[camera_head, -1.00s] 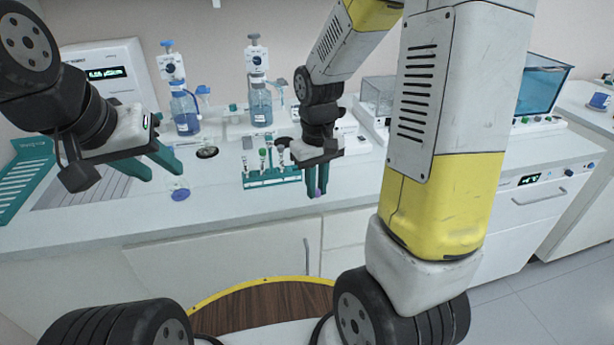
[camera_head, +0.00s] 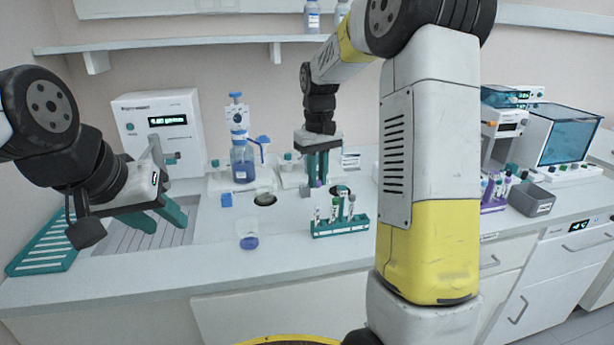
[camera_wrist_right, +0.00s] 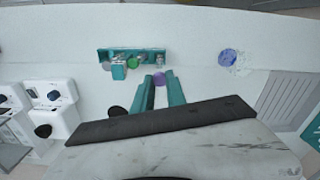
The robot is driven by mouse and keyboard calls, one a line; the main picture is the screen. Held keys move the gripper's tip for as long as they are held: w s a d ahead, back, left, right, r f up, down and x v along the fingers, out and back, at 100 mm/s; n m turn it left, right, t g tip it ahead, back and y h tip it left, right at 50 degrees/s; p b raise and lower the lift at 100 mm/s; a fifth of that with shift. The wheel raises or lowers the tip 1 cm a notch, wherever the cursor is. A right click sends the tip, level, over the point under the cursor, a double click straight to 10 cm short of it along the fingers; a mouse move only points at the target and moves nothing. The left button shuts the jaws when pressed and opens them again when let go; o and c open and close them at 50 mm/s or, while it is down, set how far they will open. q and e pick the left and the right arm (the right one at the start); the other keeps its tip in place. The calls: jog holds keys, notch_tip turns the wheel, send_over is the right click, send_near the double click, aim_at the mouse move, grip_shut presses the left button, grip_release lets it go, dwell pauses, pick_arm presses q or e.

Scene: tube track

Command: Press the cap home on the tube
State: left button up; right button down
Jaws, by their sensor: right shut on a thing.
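My right gripper (camera_head: 317,183) is shut on a small purple cap (camera_head: 317,184). In the right wrist view the purple cap (camera_wrist_right: 159,77) sits between the teal fingertips. A teal rack (camera_head: 341,231) stands on the counter and holds several tubes (camera_head: 334,213) upright. In the head view the gripper is above and slightly left of the rack. In the wrist view the rack (camera_wrist_right: 133,51) lies just past the fingertips. I cannot tell which tube the cap belongs to.
A clear vessel with a blue-purple base (camera_head: 249,242) stands on the counter left of the rack. A blue bottle (camera_head: 243,160) with a dispenser is behind. A purple rack (camera_head: 494,192) and a grey box (camera_head: 531,199) are at right. The front counter is clear.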

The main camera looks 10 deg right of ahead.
aim_at(317, 205)
jog(key=shift+f, duration=2.25)
jog(key=shift+f, duration=0.65)
dwell(0.8)
jog(key=c, duration=1.3)
grip_release()
jog(key=shift+r, duration=3.9)
